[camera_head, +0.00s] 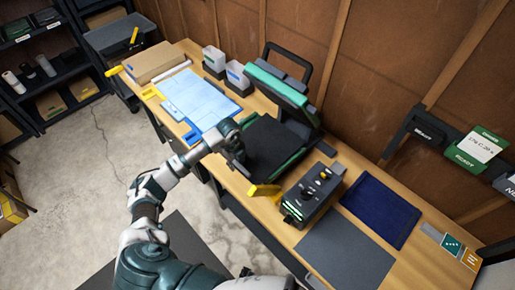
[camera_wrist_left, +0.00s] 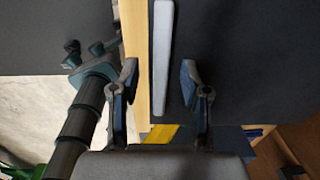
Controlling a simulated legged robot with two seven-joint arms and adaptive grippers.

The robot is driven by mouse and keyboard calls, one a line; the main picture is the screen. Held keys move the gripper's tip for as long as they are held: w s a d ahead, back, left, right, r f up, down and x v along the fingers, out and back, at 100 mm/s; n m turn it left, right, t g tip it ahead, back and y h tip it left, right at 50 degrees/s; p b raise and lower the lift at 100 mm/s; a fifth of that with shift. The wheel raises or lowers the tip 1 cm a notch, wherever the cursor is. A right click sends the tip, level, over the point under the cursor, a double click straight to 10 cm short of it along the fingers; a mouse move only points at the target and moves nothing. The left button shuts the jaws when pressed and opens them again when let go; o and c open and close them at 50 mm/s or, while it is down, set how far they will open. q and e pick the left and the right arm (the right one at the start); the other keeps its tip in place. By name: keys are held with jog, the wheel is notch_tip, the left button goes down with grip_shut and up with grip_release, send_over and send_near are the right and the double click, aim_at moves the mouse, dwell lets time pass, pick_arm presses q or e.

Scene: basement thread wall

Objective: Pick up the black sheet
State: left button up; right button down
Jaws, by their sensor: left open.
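A flat black sheet (camera_head: 345,248) lies on the wooden table's near right part in the head view. Another black surface, the pad of the green-edged press (camera_head: 268,146), lies further left. My left gripper (camera_head: 240,160) is at the press pad's left edge, well left of the loose sheet. In the left wrist view the left gripper (camera_wrist_left: 157,82) is open. A pale grey bar (camera_wrist_left: 162,60) and a dark flat surface (camera_wrist_left: 250,60) show between and beyond its fingers; I cannot tell whether they touch it. My right gripper is not identifiable in either view.
A navy mat (camera_head: 380,208) lies behind the sheet. A wooden wall backs the table.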

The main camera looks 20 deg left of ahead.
pick_arm(q)
jog(key=shift+w+d+f, duration=0.1)
jog(key=shift+d+f, duration=0.1)
jog(key=shift+f, duration=0.35)
jog(key=shift+d+r, duration=0.1)
jog(key=shift+d, duration=0.1)
jog(key=shift+c, duration=0.3)
jog(key=c, duration=0.8)
jog(key=shift+a, duration=0.1)
grip_shut()
jog(key=shift+a, duration=0.1)
